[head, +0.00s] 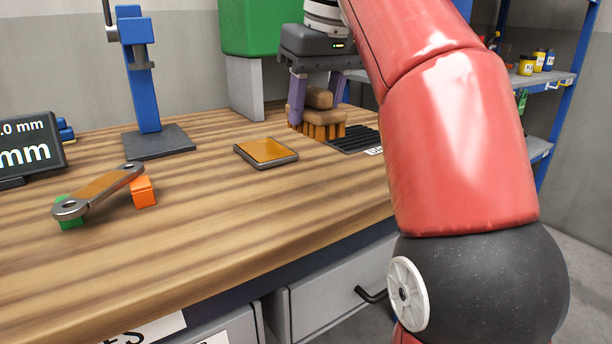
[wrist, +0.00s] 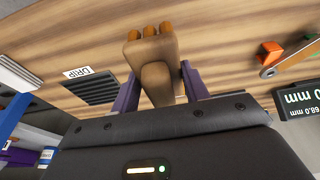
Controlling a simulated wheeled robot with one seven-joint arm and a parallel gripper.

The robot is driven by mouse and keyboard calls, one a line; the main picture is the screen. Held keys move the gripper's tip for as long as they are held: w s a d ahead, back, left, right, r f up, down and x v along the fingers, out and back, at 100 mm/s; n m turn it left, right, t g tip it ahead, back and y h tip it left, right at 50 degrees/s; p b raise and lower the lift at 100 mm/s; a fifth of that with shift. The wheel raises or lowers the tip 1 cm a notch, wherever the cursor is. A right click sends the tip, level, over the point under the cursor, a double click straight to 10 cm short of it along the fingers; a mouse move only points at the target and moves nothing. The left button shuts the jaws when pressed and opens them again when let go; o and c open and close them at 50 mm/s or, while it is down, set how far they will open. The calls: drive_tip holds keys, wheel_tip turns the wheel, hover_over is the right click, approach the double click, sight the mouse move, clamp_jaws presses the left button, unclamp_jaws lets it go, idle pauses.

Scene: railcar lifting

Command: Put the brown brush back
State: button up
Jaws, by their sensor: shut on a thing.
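The brown brush (head: 319,116) has a brown body and tan bristles pointing down. My gripper (head: 312,100) is shut on it, with a purple finger on each side. In the head view the bristles are at or just above the wooden bench, beside a black ribbed drip tray (head: 356,139); I cannot tell whether they touch the wood. In the wrist view the brush (wrist: 155,70) sits between the two fingers of my gripper (wrist: 158,85). The drip tray (wrist: 93,88), with a white label reading DRIP, lies to its left there.
A flat tray with an orange top (head: 266,152) lies on the bench, left of the brush. A metal link (head: 98,191) rests on green and orange blocks. A blue stand (head: 143,80), a display (head: 28,148) and a green machine (head: 254,28) stand behind. The bench front is clear.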

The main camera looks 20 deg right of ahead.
drive_tip(key=shift+s, duration=0.1)
drive_tip(key=shift+f+b, duration=1.2)
drive_tip(key=shift+f, duration=3.55)
drive_tip(key=shift+f, duration=0.2)
drive_tip(key=o, duration=0.9)
drive_tip(key=shift+f+b, duration=0.15)
drive_tip(key=shift+b, duration=0.3)
